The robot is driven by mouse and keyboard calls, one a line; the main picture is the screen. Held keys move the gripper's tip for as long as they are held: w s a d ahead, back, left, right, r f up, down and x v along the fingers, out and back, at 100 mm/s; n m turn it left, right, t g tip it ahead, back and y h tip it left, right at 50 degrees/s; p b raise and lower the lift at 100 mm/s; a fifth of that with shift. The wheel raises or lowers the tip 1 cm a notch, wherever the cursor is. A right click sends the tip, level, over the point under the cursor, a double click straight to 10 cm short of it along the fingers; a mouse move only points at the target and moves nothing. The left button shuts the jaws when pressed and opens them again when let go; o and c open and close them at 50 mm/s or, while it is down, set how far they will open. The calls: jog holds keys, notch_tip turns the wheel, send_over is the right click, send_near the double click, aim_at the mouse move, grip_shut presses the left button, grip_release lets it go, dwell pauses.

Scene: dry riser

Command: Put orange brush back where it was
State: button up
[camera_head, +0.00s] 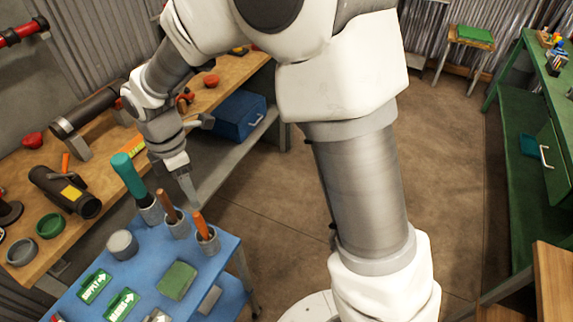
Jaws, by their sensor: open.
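The orange brush (202,226) stands upright, slightly tilted, in a grey cup (209,244) near the right corner of the blue table (222,270). Only its orange handle shows; its lower end is hidden in the cup. My gripper (190,199) is open and points down just above and behind the cups, between the orange brush and a brown-handled brush (168,206). I see nothing held in it. The brown-handled one stands in a second grey cup (180,227). A teal-handled one (128,173) stands in a third grey cup (151,210).
The blue table also bears a grey cylinder (122,244), a green block (177,280) and green arrow signs (94,286). A wooden workbench (105,165) with tools runs behind it.

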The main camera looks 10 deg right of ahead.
jog(key=s+d+r+m+t, duration=0.2)
jog(key=d+r+m, duration=0.4)
jog(key=d, duration=0.2)
jog(key=s+d+r+m+t, duration=0.1)
jog(key=s+d+r+m, duration=0.2)
jog(key=d+r+m, duration=0.35)
jog(key=s+d+r+m+t, duration=0.3)
jog(key=s+d+m, duration=0.6)
jog(key=m, duration=0.1)
jog(key=shift+s+r, duration=0.15)
jog(key=shift+r, duration=0.2)
jog(key=shift+a, duration=0.2)
